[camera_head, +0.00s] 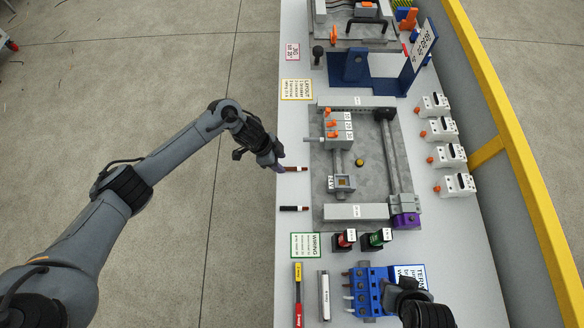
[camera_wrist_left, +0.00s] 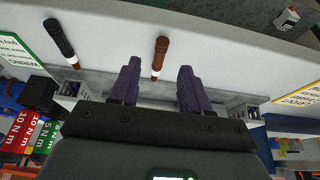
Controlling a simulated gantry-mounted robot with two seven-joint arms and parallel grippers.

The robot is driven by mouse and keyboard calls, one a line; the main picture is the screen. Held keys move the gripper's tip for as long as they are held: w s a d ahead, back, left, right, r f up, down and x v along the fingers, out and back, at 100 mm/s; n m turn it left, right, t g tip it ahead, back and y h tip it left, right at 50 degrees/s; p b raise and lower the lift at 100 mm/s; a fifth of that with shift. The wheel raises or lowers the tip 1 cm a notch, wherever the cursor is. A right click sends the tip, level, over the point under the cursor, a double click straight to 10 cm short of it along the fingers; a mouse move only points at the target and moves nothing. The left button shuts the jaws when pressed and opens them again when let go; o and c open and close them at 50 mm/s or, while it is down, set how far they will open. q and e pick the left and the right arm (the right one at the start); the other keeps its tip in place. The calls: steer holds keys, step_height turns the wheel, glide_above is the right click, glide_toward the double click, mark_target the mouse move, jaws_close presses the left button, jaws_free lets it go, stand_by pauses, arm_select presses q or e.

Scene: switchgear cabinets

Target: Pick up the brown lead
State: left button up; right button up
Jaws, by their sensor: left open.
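The brown lead (camera_head: 297,169) lies at the left edge of the white bench in the head view, a short brown stick with a pale band. In the left wrist view, the brown lead (camera_wrist_left: 161,52) shows between the two finger lines, beyond the tips. My left gripper (camera_head: 281,166) is open and empty at the bench edge, close to the lead's left end; its spread fingers show in the wrist view (camera_wrist_left: 160,75). My right gripper (camera_head: 413,290) is partly in view at the bottom right; its jaws cannot be made out.
A black lead (camera_head: 294,209) lies nearer along the same edge, also in the wrist view (camera_wrist_left: 60,38). A grey mounting plate (camera_head: 372,160) with devices stands right of the leads. A blue terminal block (camera_head: 366,293) and screwdriver-like tools (camera_head: 298,290) are at the front.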

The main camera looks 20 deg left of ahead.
mark_target(288, 168)
arm_select(q)
steer(key=shift+x, duration=2.2)
steer(key=shift+w+d+r, duration=0.1)
steer(key=shift+d, duration=0.05)
steer(key=shift+c, duration=0.5)
jaws_close()
